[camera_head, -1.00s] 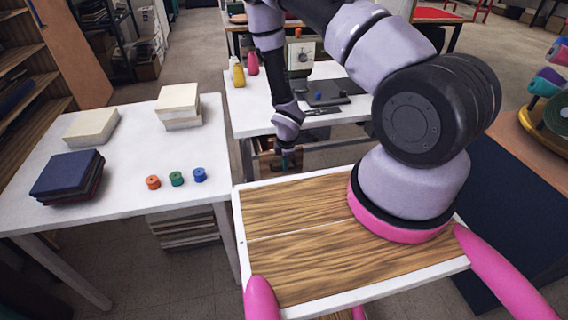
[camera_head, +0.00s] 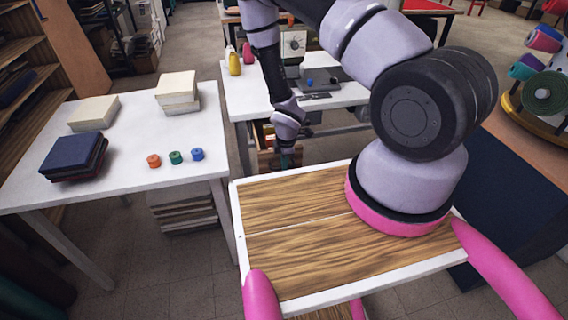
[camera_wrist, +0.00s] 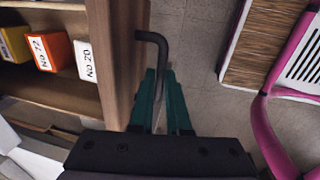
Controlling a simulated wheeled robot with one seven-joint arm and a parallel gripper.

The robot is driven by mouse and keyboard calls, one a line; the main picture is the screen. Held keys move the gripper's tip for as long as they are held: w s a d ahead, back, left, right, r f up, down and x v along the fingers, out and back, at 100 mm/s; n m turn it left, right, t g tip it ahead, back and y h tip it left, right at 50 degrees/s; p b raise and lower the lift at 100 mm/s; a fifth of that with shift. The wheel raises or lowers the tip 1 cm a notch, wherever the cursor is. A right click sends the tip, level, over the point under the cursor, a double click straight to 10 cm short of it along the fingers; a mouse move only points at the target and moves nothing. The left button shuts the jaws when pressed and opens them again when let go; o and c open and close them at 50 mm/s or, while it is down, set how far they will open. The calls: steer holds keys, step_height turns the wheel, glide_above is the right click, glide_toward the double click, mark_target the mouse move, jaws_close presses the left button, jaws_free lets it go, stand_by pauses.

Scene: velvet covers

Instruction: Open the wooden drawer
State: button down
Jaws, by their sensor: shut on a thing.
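The wooden drawer (camera_wrist: 115,60) shows in the wrist view with its front board upright and its inside visible to the left, so it is open. A dark bent handle (camera_wrist: 160,45) sticks out from the front. My gripper (camera_wrist: 161,85) has teal fingers shut on the lower part of the handle. In the head view, the drawer (camera_head: 266,160) juts out below the back white table, and my gripper (camera_head: 288,159) is at its front, partly hidden by my arm.
Small labelled boxes (camera_wrist: 52,50) stand inside the drawer. The back white table (camera_head: 240,100) holds bottles and a machine. A white table (camera_head: 120,135) at left holds covers and three spools. A round rack (camera_head: 540,118) stands at right. Grey floor (camera_wrist: 195,70) is free before the drawer.

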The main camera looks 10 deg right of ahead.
steer(key=c, duration=0.9)
jaws_free()
steer(key=shift+r, duration=0.1)
steer(key=r, duration=0.3)
steer(key=s+r, duration=0.1)
steer(key=r, duration=0.3)
steer(key=s+r, duration=0.1)
steer(key=r, duration=0.2)
steer(key=shift+r, duration=0.2)
